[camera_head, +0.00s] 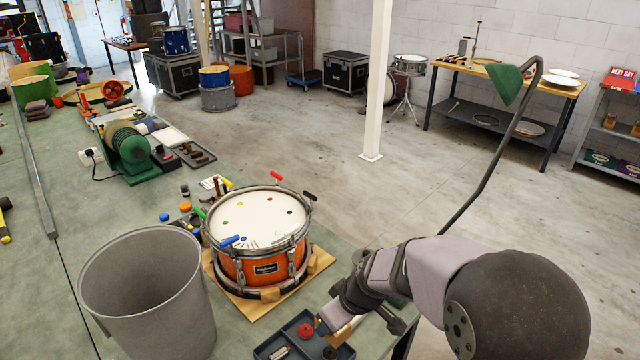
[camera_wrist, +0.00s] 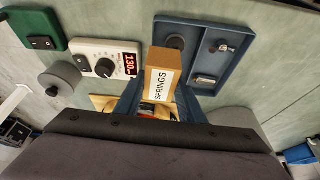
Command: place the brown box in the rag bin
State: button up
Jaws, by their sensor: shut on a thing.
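The brown box, labelled "SPRINGS" (camera_wrist: 161,80), is between the fingers of my gripper (camera_wrist: 160,104) in the wrist view. The fingers are shut on its sides. In the head view my gripper (camera_head: 338,322) is low at the bench's front right edge, by the blue tray, and hides most of the box. I cannot tell whether the box touches the bench or tray. The rag bin (camera_head: 140,290) seems to be the tall grey open bin at the front left, well left of my gripper. Its floor is hidden.
An orange snare drum (camera_head: 262,268) on a wooden board stands between my gripper and the bin. The blue compartment tray (camera_head: 262,352) holds small parts. A white meter (camera_wrist: 103,60) and a green case (camera_wrist: 35,30) lie close by. A green lamp (camera_head: 506,84) arches above on the right.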

jog(key=w+d+m+t+h, duration=0.1)
jog(key=w+d+m+h, duration=0.1)
jog(key=d+m, duration=0.6)
jog(key=shift+d+f+h, duration=0.2)
jog(key=shift+d+h, duration=0.3)
jog(key=shift+d, duration=1.6)
jog(key=shift+s+n, duration=0.1)
jog(key=shift+n, duration=0.2)
jog(key=d+m, duration=0.1)
jog(key=d, duration=0.6)
